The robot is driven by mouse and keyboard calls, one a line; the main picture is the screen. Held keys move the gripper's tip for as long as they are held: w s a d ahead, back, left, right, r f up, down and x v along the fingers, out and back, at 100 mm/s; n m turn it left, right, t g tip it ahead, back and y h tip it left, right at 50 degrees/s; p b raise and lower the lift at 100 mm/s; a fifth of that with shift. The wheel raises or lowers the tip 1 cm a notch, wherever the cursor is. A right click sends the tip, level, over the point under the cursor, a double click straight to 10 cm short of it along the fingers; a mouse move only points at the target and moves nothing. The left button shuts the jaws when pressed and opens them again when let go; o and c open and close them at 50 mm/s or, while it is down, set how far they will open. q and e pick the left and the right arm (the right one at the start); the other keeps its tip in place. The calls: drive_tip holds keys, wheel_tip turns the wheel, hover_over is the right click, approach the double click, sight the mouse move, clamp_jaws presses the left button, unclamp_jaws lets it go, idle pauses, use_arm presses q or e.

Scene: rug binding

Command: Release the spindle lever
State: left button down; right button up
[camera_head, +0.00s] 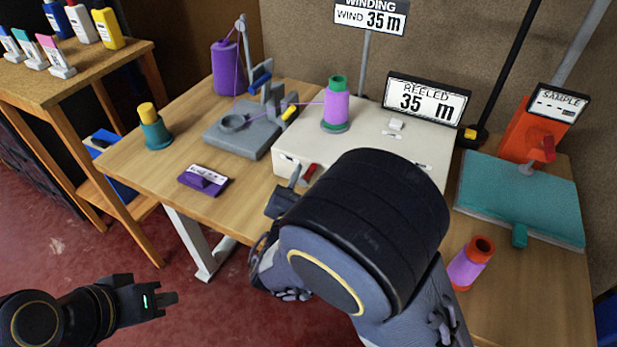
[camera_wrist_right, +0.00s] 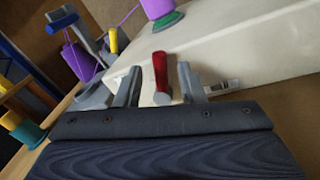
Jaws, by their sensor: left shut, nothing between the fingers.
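A red lever (camera_head: 308,174) sticks out at the front left of the cream winding machine (camera_head: 365,150). In the right wrist view the red lever (camera_wrist_right: 161,75) stands between the two grey fingers of my right gripper (camera_wrist_right: 160,88), with a gap on each side. My right gripper is open and low at the machine's front; my right arm hides part of it in the head view. A green spool (camera_head: 336,105) wound with purple thread stands upright on the machine. My left gripper (camera_head: 170,298) is shut and empty, over the floor away from the table.
A grey thread guide (camera_head: 235,137) with a yellow-tipped handle (camera_head: 290,111) stands left of the machine. A purple cone (camera_head: 228,68) stands behind it. The sign (camera_head: 426,100) reads 35 m.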

drive_tip(key=shift+w+d, duration=0.2)
drive_tip(key=shift+w, duration=0.25)
drive_tip(key=shift+c, duration=0.5)
clamp_jaws()
drive_tip(key=n+p, duration=0.1)
drive_tip(key=r+p, duration=0.1)
drive_tip(key=p, duration=0.1)
drive_tip(key=shift+w+a+n+g, duration=0.2)
drive_tip(key=shift+a+n+g, duration=0.1)
drive_tip(key=shift+n, duration=0.1)
drive_tip(key=shift+w+a+f+n+p, duration=0.1)
drive_tip(key=shift+a+f+n+p, duration=0.1)
drive_tip(key=shift+n+p, duration=0.2)
drive_tip(key=shift+o, duration=0.5)
unclamp_jaws()
drive_tip(key=shift+f, duration=0.1)
